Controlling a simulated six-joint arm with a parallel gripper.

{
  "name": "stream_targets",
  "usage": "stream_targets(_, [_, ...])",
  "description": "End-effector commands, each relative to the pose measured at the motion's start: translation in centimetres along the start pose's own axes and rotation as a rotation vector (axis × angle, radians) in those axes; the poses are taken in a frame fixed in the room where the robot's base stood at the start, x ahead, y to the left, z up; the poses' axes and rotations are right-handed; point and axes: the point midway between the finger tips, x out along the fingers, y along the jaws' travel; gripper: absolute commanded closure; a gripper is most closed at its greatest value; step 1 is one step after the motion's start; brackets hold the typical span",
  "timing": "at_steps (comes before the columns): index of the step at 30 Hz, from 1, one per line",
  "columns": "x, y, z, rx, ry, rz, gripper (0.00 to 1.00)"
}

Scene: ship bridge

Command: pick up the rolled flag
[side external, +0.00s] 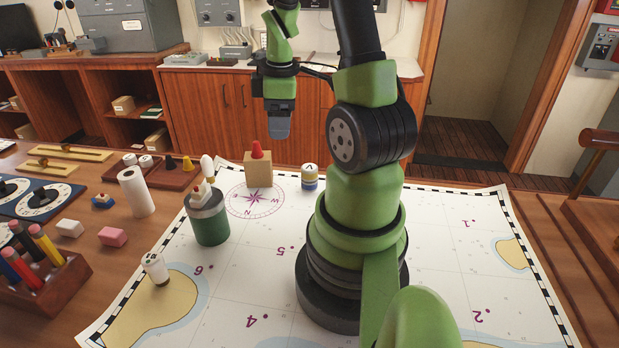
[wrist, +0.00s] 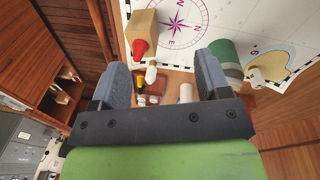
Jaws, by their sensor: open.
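My gripper (side external: 277,132) hangs high above the back of the chart, open and empty, pointing down; in the wrist view its two grey fingers (wrist: 163,68) stand wide apart. I cannot tell for certain which thing is the rolled flag. A small upright cylinder with a letter V and coloured bands (side external: 310,177) stands on the chart, below and right of my gripper. A white upright roll (side external: 137,192) stands left of the chart and shows in the wrist view (wrist: 186,92). A short white cylinder with dark marks (side external: 155,268) stands at the chart's left.
A wooden block with a red cone (side external: 259,168) and a green can (side external: 208,217) stand on the chart (side external: 455,270). A white peg-like piece (side external: 207,168) is behind the can. A pencil holder (side external: 42,285) and small blocks crowd the left. The chart's right side is mostly clear.

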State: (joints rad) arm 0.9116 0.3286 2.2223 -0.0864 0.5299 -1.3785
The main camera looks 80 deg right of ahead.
Motion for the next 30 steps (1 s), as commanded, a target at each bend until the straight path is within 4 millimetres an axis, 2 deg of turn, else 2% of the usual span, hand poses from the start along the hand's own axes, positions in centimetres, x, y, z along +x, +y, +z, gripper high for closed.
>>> stream_targets(1, [1.8,0.6,1.8,-0.030,-0.026,-0.035,0.30])
stream_targets(3, [3.5,1.1,3.8,-0.091,-0.044,-0.068,0.30])
stream_targets(6, [5.3,1.4,5.7,-0.152,-0.054,-0.101,0.30])
stream_targets(9, [6.3,1.4,6.7,-0.188,-0.056,-0.119,0.30])
stream_targets(18, [10.2,0.9,7.1,-0.201,-0.056,-0.125,0.30])
stream_targets(26, [12.2,0.7,7.1,-0.198,-0.056,-0.125,0.30])
stream_targets(30, [14.3,0.6,7.2,-0.200,-0.056,-0.126,0.30])
